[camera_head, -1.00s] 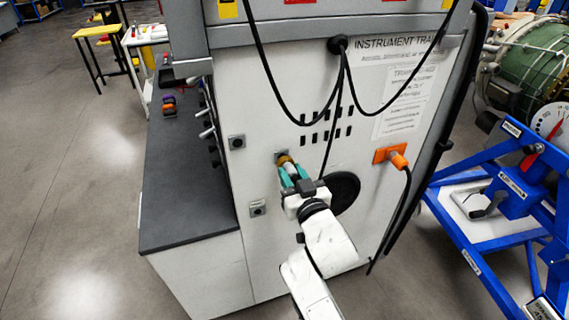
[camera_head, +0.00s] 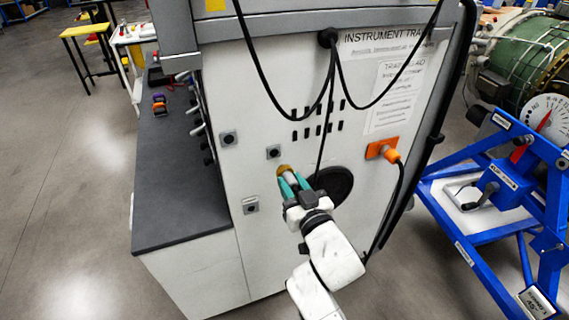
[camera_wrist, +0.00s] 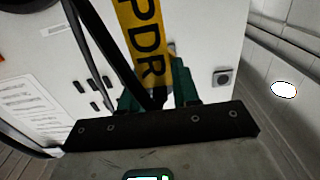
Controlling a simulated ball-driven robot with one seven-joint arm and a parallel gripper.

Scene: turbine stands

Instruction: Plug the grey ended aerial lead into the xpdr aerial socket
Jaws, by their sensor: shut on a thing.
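My gripper (camera_head: 290,180), with teal fingers, is shut on a pale grey lead end (camera_head: 292,180) in front of the white panel. A yellow-brown part shows just beyond the fingertips. In the wrist view a yellow tag (camera_wrist: 146,40) reading "PDR", its top cut off, stands between the teal fingers. Small square sockets sit on the panel: an upper right one (camera_head: 273,152) just above and left of the fingertips, an upper left one (camera_head: 229,138) and a lower one (camera_head: 250,205). I cannot read which is the xpdr socket. One socket (camera_wrist: 222,77) shows right of the fingers in the wrist view.
Black cables (camera_head: 330,100) hang down the panel from a top grommet. An orange plug (camera_head: 392,155) sits in an orange socket at right. A dark round disc (camera_head: 332,186) is beside my gripper. A dark bench top (camera_head: 170,170) stands left; a blue stand (camera_head: 480,200) stands right.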

